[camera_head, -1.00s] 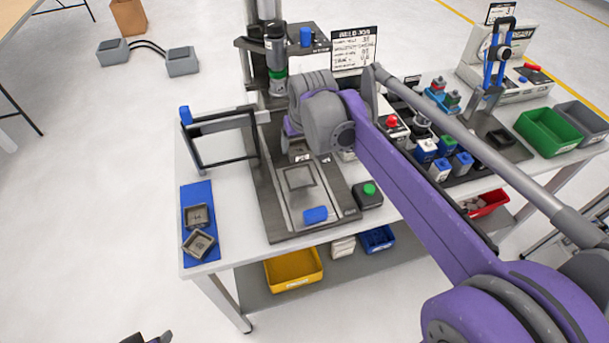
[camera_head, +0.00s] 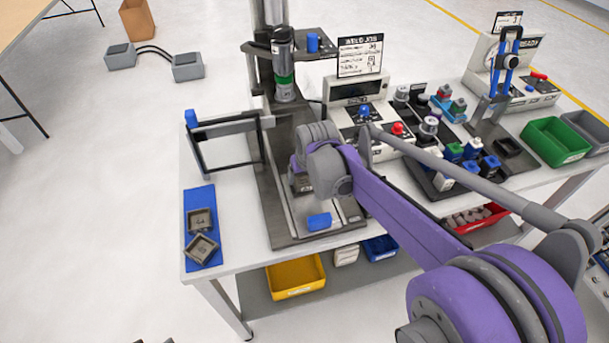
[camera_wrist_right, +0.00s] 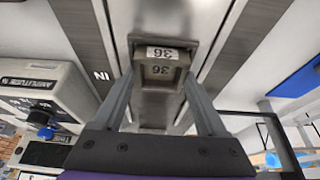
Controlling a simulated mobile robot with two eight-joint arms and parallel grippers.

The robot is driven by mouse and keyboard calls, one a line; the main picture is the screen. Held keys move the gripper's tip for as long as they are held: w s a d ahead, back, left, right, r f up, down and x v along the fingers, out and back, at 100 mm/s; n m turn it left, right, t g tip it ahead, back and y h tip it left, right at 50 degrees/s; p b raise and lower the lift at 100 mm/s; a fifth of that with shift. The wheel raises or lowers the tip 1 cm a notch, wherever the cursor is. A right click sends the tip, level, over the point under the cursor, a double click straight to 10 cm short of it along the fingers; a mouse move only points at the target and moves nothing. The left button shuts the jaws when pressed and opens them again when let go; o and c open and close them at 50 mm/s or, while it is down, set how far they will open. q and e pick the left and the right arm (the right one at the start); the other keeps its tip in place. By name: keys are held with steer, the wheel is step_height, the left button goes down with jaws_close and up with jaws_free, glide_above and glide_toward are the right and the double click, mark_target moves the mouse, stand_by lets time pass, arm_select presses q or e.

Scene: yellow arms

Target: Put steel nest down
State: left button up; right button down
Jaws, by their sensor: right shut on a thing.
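The steel nest (camera_wrist_right: 160,72), a grey square block labelled 36, sits between the fingers of my right gripper (camera_wrist_right: 158,85) in the right wrist view. My right gripper (camera_head: 303,180) is shut on it, over the dark press base with its light centre strip (camera_head: 297,214). In the head view the arm hides most of the nest; I cannot tell whether it touches the base. Two other square grey nests (camera_head: 201,221) (camera_head: 202,248) lie on a blue mat (camera_head: 199,198) at the table's left. Only tiny tips, probably of my left gripper, show at the bottom edge.
A press column with a dark, green-banded head (camera_head: 284,75) stands behind the base. A blue-handled part (camera_head: 319,221) lies at the base's front. A black-and-grey frame (camera_head: 222,143) stands at left. A control box (camera_head: 358,100) and several coloured fixtures stand at right.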

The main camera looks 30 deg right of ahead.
steer(key=shift+f, duration=0.1)
jaws_free()
steer(key=p+v, duration=0.1)
steer(key=v, duration=1.1)
steer(key=s+a+f+n, duration=0.1)
steer(key=s+a+f, duration=0.3)
steer(key=s+f, duration=0.2)
steer(key=s+a+f+n+t+y, duration=0.1)
steer(key=s+a+f, duration=0.4)
steer(key=s, duration=0.6)
steer(key=shift+s+a+f+n, duration=0.25)
steer(key=shift+f+n, duration=0.15)
steer(key=shift+f, duration=0.6)
